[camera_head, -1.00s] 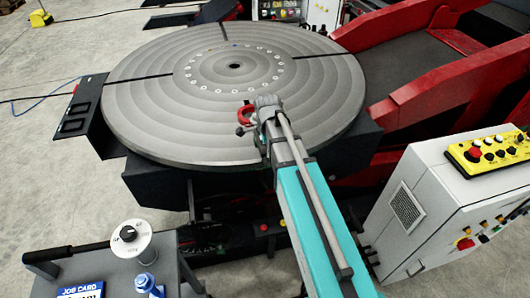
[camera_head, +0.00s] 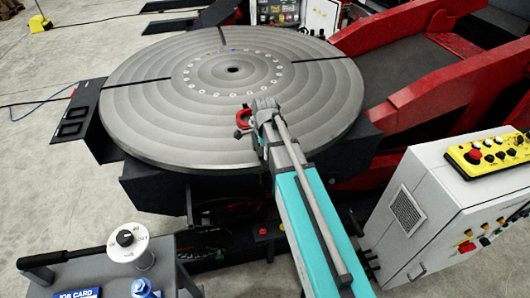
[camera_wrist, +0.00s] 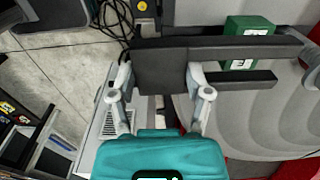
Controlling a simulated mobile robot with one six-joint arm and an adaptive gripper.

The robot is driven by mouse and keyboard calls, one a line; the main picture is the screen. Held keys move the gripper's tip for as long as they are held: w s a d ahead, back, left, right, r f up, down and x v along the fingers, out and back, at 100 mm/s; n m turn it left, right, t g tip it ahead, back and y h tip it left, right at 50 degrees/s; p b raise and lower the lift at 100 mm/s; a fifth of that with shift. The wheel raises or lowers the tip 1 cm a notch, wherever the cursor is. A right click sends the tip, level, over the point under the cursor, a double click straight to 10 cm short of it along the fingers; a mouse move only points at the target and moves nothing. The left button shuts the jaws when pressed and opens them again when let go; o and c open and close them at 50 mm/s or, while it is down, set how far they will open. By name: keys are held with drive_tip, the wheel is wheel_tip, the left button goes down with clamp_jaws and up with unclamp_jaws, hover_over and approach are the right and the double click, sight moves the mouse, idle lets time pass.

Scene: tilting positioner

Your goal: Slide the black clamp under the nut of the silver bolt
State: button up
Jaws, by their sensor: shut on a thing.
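The black clamp (camera_wrist: 160,66) is in the wrist view, a dark block with two bars running right like a fork. My gripper (camera_wrist: 158,82) is shut on its block end, one grey finger on each side. A green block (camera_wrist: 236,38) with white labels shows between and behind the bars, above the lower bar. In the head view my gripper (camera_head: 262,104) is at the near right part of the round grey turntable (camera_head: 170,100). The clamp is not clear there. I cannot make out the silver bolt or its nut in either view.
A red C-shaped thing (camera_head: 242,117) is just left of my gripper on the turntable. A white control cabinet (camera_head: 415,200) stands at the right. A small grey table (camera_head: 90,272) with a dial is at the lower left. Most of the turntable top is clear.

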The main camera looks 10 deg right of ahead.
drive_tip(key=shift+w+f+b, duration=0.75)
drive_tip(key=shift+w+f, duration=0.15)
drive_tip(key=shift+w, duration=0.2)
drive_tip(key=shift+w, duration=3.8)
idle(3.1)
